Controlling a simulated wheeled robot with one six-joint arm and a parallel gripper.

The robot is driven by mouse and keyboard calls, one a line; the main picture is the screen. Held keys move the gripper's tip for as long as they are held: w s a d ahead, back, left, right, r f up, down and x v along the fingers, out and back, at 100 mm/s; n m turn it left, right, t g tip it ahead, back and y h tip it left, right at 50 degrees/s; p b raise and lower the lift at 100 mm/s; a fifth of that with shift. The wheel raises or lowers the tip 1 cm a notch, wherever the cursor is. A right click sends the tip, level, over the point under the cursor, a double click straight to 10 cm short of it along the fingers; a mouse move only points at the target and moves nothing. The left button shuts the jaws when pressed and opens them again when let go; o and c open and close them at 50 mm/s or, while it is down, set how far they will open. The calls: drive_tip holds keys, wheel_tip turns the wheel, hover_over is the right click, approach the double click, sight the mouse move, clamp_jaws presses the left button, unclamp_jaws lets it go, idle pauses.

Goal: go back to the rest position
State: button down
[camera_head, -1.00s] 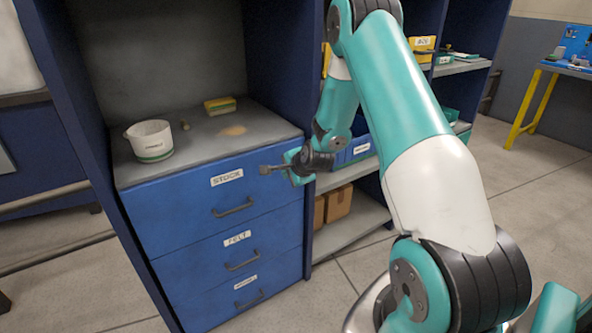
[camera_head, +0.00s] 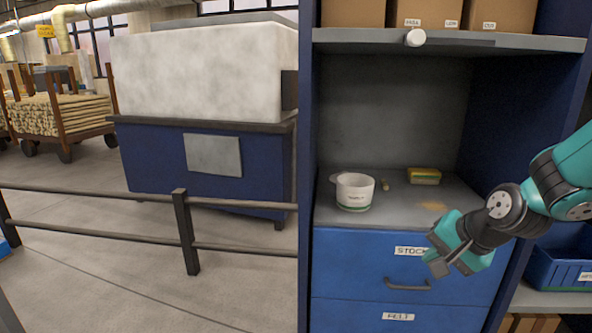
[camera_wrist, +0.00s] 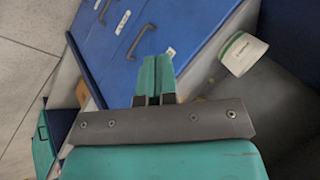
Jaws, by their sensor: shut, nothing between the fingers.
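My gripper (camera_head: 452,266) is in front of the blue drawer unit, near the right end of the top drawer, labelled STOCK (camera_head: 350,262). It is shut and empty. In the wrist view my gripper (camera_wrist: 156,62) shows its two teal fingers together, with the blue drawer fronts (camera_wrist: 105,45) beyond them. My arm reaches in from the right edge of the head view.
A white cup (camera_head: 354,192), a small cork-like piece (camera_head: 385,186) and a yellow-green block (camera_head: 424,176) stand on the grey counter (camera_head: 400,212). A shelf (camera_head: 450,42) with cardboard boxes is above. A dark railing (camera_head: 100,235) crosses open floor at left.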

drive_tip(key=s+a+r+n+g, duration=0.35)
drive_tip(key=s+a+n, duration=0.35)
drive_tip(key=s, duration=0.5)
drive_tip(key=s+a+r+n+g, duration=0.3)
drive_tip(key=s+a+r+n, duration=0.25)
drive_tip(key=s+n, duration=0.45)
wheel_tip(320, 180, up, 12)
drive_tip(key=s+m+p, duration=0.1)
drive_tip(key=p, duration=1.1)
drive_tip(key=shift+s+y+p, duration=0.3)
drive_tip(key=shift+y+p, duration=0.05)
drive_tip(key=shift+y, duration=0.05)
